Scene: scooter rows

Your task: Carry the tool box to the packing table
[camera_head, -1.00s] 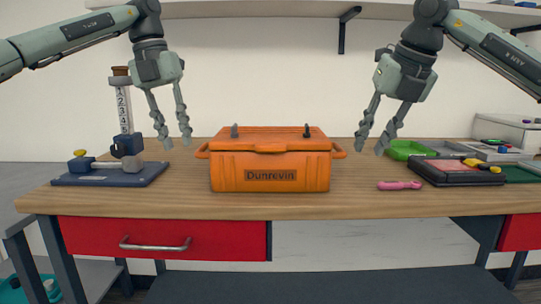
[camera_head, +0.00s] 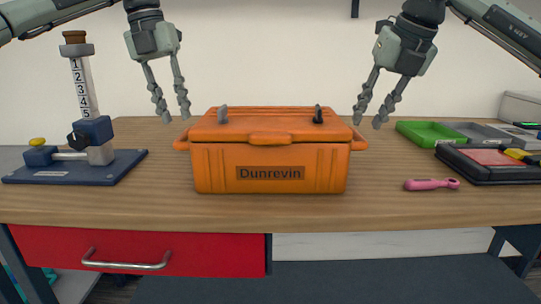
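An orange tool box (camera_head: 270,180) labelled "Dunrevin" stands upright and closed on a wooden workbench (camera_head: 300,212). It has a side handle at each end and two latches on top. My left gripper (camera_head: 175,119) is open and empty, above and just left of the box's left handle (camera_head: 182,143). My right gripper (camera_head: 370,121) is open and empty, above and slightly right of the right handle (camera_head: 358,142). Neither gripper appears to touch the box. I cannot identify a separate packing table in view.
A blue-based gauge stand (camera_head: 85,168) stands left of the box. A pink tool (camera_head: 432,184), a black tray (camera_head: 485,165) and a green bin (camera_head: 432,133) lie to the right. A red drawer (camera_head: 200,249) is under the bench. Bare benchtop surrounds the box.

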